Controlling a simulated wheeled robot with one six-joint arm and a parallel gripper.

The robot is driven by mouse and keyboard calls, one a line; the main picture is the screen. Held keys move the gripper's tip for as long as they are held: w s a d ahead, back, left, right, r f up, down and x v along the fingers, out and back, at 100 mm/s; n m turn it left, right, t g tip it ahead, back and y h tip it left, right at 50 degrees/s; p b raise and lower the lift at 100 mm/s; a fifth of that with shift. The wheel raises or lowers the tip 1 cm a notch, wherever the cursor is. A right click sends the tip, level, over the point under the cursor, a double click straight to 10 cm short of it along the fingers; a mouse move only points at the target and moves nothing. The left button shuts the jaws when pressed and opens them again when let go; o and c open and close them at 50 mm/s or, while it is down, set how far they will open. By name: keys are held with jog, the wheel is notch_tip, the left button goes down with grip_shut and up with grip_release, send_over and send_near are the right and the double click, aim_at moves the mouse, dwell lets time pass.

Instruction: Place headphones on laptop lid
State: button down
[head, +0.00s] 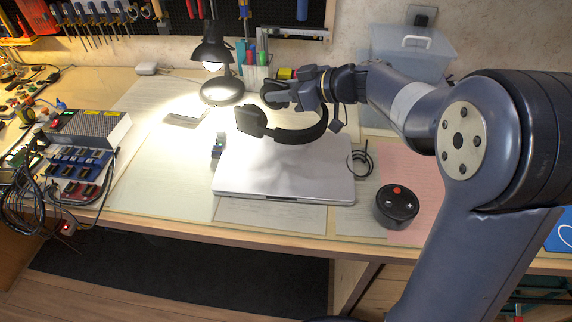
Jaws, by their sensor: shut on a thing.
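Black headphones (299,136) with a curved band and dark ear cups are above the silver laptop (283,181). My gripper (277,96) is at the far side of the headphones and is shut on them. The fingertips are partly hidden, so the exact spot of the hold is hard to make out. The laptop is closed and lies flat on the bench, its front edge toward me. The headphones cover part of the lid's far edge in the view. Whether they touch the lid cannot be told from this angle.
A lit black desk lamp (215,60) stands behind left. A black round device (396,206) and a coiled black cable (361,160) are right of the laptop. Electronics (90,130) crowd the left. A clear bin (411,50) stands at the back right. Paper left of the laptop is mostly clear.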

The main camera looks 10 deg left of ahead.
notch_tip(320, 180, down, 10)
jog(key=shift+f+b, duration=0.1)
jog(key=shift+b, duration=0.4)
jog(key=shift+f+b, duration=0.25)
jog(key=shift+b, duration=0.35)
jog(key=c, duration=1)
grip_release()
jog(key=shift+r, duration=0.1)
jog(key=shift+r+p, duration=0.2)
jog(key=shift+p, duration=0.3)
jog(key=shift+d+r, duration=0.2)
jog(key=v, duration=1.1)
jog(key=shift+s+d+f, duration=0.1)
jog(key=shift+s+d, duration=0.1)
jog(key=shift+d, duration=0.05)
